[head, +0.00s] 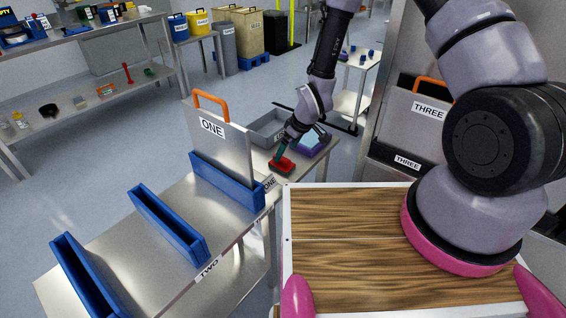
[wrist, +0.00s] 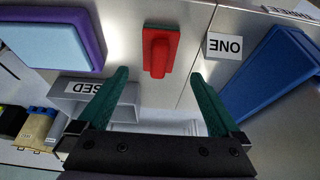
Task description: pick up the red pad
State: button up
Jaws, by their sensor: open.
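The red pad (head: 281,166) lies on the steel table near its far right end, in front of the grey bin. In the wrist view the red pad (wrist: 159,52) is at the top middle, with a raised red grip along its middle and a thin green edge at its top. My gripper (head: 280,155) is just above the pad in the head view. In the wrist view my gripper (wrist: 160,75) is open and empty, its two green fingers on either side of the pad's line. The fingers appear apart from the pad, and the gap in height is hard to tell.
A blue holder (head: 228,182) with an upright panel labelled ONE (head: 219,133) stands left of the pad. A purple and light-blue block (head: 313,143) lies to the right. A grey bin (head: 268,130) is behind. Two empty blue holders (head: 167,224) stand nearer on the table.

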aim_at(283, 158)
jog(key=shift+x, duration=3.55)
jog(key=shift+d, duration=0.15)
jog(key=c, duration=1.4)
